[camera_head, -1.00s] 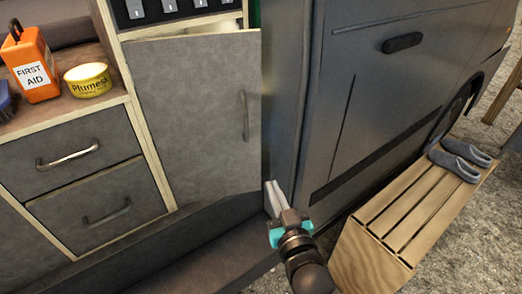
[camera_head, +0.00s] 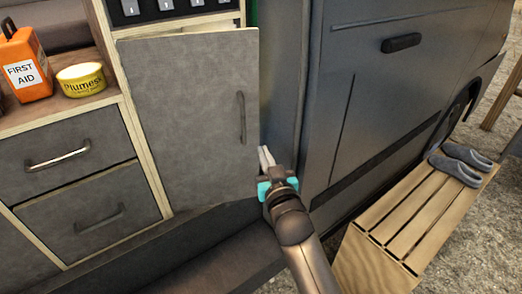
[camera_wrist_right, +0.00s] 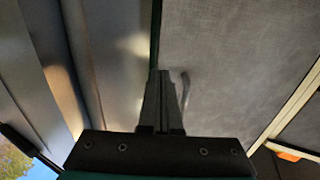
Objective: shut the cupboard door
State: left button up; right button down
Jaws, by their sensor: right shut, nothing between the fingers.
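The grey cupboard door (camera_head: 185,120) stands ajar, hinged at its left side, with its free edge at the right swung out from the cabinet. Its handle (camera_head: 242,118) is a dark vertical bar near that edge. My right gripper (camera_head: 266,155) is shut and empty, with its fingertips just right of the free edge, below the handle's level. In the right wrist view the door (camera_wrist_right: 235,60) fills the right side, and the shut fingers (camera_wrist_right: 164,75) point along its edge. I cannot tell whether they touch it. My left gripper is not in view.
Drawers (camera_head: 65,155) stand left of the door, with an orange first aid box (camera_head: 25,65) and a yellow tin (camera_head: 81,79) on the counter above. The van's side panel (camera_head: 400,95) is to the right. A slatted wooden bench (camera_head: 410,225) with grey slippers (camera_head: 460,165) stands outside.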

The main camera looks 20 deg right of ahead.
aim_at(257, 137)
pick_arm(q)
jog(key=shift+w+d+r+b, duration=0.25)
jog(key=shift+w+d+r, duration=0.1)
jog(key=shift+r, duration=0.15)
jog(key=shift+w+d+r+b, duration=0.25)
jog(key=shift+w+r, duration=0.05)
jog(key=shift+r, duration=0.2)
pick_arm(e)
jog(key=shift+w+d, duration=0.15)
jog(key=shift+w, duration=1.5)
jog(key=shift+w+n+y, duration=0.3)
jog(key=shift+w, duration=0.15)
jog(key=w, duration=0.1)
jog(key=w+y+p, duration=0.1)
jog(key=w+n, duration=0.1)
jog(key=shift+d+y, duration=0.25)
jog(key=shift+y, duration=0.15)
jog(key=w, duration=0.3)
jog(key=shift+w+b, duration=0.2)
jog(key=shift+b, duration=0.1)
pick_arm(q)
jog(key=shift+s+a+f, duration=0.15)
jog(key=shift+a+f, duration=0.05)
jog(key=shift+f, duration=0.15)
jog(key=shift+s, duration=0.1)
pick_arm(e)
jog(key=shift+s+d, duration=0.1)
